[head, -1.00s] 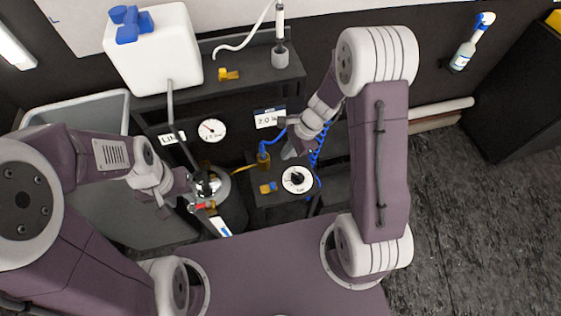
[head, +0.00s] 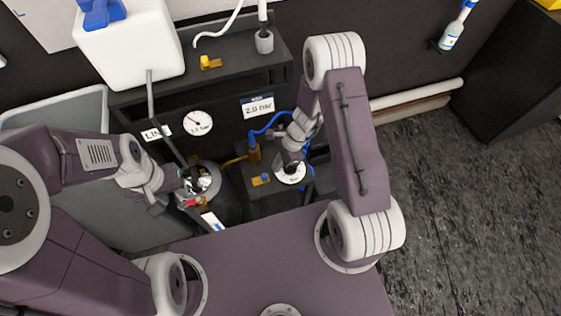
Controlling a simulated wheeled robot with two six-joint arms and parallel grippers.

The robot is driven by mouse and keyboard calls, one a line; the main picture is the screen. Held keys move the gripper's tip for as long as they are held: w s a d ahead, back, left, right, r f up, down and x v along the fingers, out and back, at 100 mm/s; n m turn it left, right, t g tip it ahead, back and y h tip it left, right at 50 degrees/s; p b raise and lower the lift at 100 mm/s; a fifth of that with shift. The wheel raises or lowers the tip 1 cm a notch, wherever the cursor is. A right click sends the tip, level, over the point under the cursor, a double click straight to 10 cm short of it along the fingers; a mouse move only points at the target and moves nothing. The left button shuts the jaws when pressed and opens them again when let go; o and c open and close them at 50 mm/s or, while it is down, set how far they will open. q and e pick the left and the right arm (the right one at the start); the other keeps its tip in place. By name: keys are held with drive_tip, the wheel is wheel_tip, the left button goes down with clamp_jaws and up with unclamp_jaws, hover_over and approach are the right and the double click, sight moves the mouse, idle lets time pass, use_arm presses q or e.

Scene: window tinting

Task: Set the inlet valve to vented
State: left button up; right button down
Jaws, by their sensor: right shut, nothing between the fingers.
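I cannot tell for sure which fitting is the inlet valve. A red-handled valve (head: 193,202) sits on top of the dark round tank (head: 228,200), beside my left gripper (head: 194,184). The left fingers are at a shiny metal part there; whether they are open or shut is unclear. A brass fitting with a blue handle (head: 261,180) sits on the low dark shelf. My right gripper (head: 291,163) is shut and empty, over a white round dial (head: 291,174). The gripper hides most of the dial and its knob.
A round gauge (head: 198,123) and a "2.0 bar" sign (head: 257,105) are on the back panel. A white canister (head: 130,45) and a yellow fitting (head: 209,62) stand on the upper shelf. A grey bin (head: 60,110) is at left.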

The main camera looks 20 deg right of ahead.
sight(263, 176)
drive_tip(key=x, duration=0.3)
drive_tip(key=shift+w+b, duration=0.1)
drive_tip(key=shift+b, duration=0.25)
drive_tip(key=shift+a+f, duration=0.15)
drive_tip(key=shift+f, duration=0.25)
drive_tip(key=shift+a, duration=0.1)
drive_tip(key=a+b, duration=0.1)
drive_tip(key=a, duration=0.2)
drive_tip(key=shift+a, duration=0.25)
